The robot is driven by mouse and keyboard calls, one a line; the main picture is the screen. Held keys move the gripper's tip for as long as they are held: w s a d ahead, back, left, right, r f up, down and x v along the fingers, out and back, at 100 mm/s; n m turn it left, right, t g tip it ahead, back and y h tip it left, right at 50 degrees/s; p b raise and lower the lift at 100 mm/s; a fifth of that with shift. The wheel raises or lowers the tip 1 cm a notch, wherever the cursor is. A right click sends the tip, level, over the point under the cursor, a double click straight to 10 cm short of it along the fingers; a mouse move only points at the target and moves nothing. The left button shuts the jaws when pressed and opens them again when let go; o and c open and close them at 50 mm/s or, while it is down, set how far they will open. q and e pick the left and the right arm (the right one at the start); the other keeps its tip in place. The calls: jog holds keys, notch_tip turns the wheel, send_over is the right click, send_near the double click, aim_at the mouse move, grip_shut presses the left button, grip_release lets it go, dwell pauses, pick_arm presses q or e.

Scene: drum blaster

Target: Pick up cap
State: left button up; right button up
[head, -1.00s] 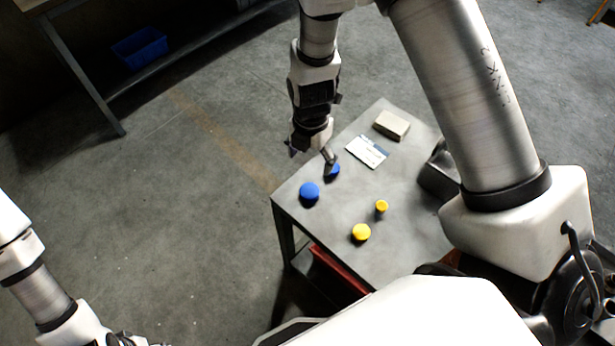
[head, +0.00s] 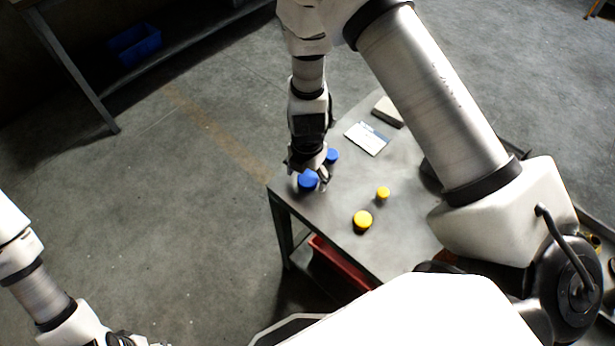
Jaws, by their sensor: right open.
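Four round caps show on the grey table (head: 330,215): a larger blue cap (head: 307,182) near the left corner, a smaller blue cap (head: 332,156) behind it, a larger yellow cap (head: 362,220) towards the front and a smaller yellow cap (head: 383,193). My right gripper (head: 309,184) is open, pointing down over the larger blue cap, its fingers beside it. The gripper hides part of this cap; I cannot tell whether the fingers touch it. My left gripper (head: 126,338) is only partly in view at the bottom left, away from the table.
A white card (head: 366,139) and a small box (head: 388,111) lie at the back of the table. A red bin (head: 340,267) sits below the tabletop. A blue crate (head: 135,45) is far off at the upper left. The floor left of the table is clear.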

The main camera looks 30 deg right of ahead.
jog(key=shift+s+r, duration=0.1)
jog(key=shift+r, duration=0.05)
jog(key=c, duration=1)
